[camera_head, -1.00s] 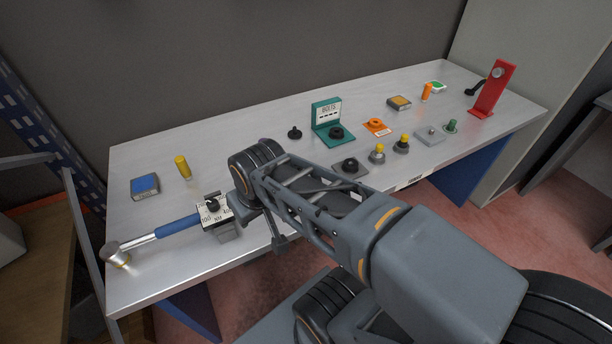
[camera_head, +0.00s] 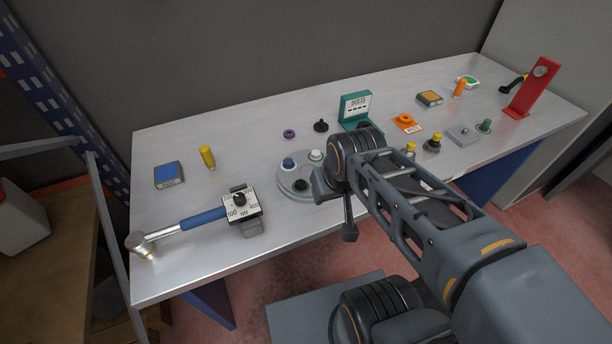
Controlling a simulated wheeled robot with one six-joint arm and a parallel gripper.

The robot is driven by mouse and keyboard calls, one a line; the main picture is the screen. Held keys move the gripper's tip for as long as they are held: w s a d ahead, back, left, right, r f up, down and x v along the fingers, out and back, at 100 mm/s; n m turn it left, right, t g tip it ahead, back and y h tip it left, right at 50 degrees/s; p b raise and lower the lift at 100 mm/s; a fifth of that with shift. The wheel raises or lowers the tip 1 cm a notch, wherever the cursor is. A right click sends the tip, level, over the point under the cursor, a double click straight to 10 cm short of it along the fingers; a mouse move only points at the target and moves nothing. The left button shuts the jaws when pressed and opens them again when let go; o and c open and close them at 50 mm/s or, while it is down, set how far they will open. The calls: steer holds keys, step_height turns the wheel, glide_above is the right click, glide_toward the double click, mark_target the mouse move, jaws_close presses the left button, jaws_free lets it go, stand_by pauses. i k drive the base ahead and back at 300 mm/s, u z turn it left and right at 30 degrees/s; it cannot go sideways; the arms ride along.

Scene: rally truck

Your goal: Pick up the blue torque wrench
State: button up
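The blue torque wrench (camera_head: 203,218) lies on the front left of the workbench. Its blue grip is in the middle, its silver head (camera_head: 140,245) points left, and its right end meets a white dial block (camera_head: 241,205) with a black knob and a dark grey base. My arm reaches in from the lower right. My gripper (camera_head: 335,200) is right of the dial block, apart from the wrench. The black wrist hides part of it, and I cannot tell whether its fingers are open or shut.
A round grey tray (camera_head: 283,183) with coloured knobs is beside my gripper. A yellow cylinder (camera_head: 207,157) and a blue-topped box (camera_head: 169,175) stand behind the wrench. A teal display (camera_head: 355,105), several small parts and a red stand (camera_head: 531,88) are farther right.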

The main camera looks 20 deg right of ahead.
mark_target(140, 243)
steer(key=u, duration=0.15)
steer(key=k, duration=0.45)
steer(key=u, duration=1.55)
steer(key=i, duration=0.35)
steer(key=z, duration=0.45)
